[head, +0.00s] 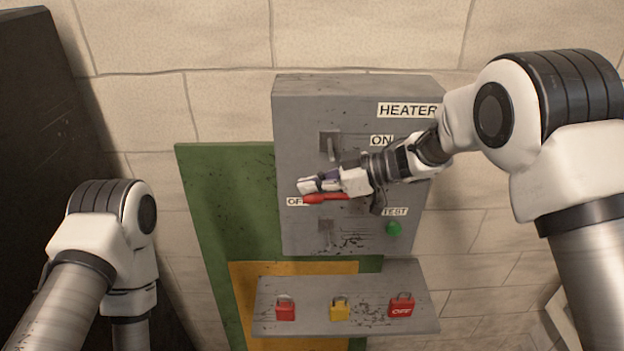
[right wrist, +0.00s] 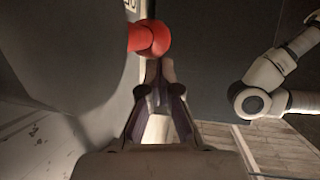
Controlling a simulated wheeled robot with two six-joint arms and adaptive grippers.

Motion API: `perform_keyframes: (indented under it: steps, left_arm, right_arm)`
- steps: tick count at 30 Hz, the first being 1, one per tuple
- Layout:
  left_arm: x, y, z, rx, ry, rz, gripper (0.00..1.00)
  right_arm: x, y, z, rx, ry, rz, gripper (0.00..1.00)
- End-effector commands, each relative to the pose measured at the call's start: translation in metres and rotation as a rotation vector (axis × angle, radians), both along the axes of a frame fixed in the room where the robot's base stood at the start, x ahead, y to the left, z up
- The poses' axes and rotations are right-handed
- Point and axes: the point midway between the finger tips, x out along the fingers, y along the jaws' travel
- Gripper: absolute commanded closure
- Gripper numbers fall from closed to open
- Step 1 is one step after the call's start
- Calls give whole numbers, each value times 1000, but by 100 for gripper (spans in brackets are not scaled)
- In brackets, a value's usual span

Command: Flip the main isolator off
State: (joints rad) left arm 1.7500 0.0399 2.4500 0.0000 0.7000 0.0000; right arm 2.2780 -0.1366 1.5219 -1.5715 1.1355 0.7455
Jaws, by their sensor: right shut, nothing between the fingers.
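The grey isolator panel (head: 300,120) is on the brick wall, with a HEATER label and ON and OFF labels. Its red handle (head: 326,198) lies roughly level, its end pointing left beside the partly hidden OFF label (head: 295,202). My right gripper (head: 305,187) is shut and empty, just above the handle in the head view. In the right wrist view the handle's rounded red end (right wrist: 150,38) is just beyond my fingertips; I cannot tell whether they touch. My right gripper and wrist hide part of the panel's middle. My left gripper is not in view.
A green TEST button (head: 394,228) is at the panel's lower right. Below, a grey shelf (head: 345,320) holds a red padlock (head: 285,309), a yellow padlock (head: 340,309) and another red padlock (head: 401,306). A green board (head: 215,200) stands behind. A dark surface is at far left.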

Motion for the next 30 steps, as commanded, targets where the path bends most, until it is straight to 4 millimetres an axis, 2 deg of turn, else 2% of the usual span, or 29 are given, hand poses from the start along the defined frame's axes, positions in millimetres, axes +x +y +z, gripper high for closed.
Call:
perform_keyframes:
  steps: [10,14,17,24,30]
  left_arm:
    - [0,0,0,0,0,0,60]
    - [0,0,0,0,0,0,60]
    - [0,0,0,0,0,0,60]
    - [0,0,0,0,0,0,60]
    - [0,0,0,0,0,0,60]
  right_arm:
    - [0,0,0,1,1,0,100]
    - [-1,-8,4,2,0,-3,100]
    - [-3,-22,11,3,-1,-4,100]
    - [-15,-73,32,4,0,-4,100]
    - [-21,-102,44,2,-1,-2,100]
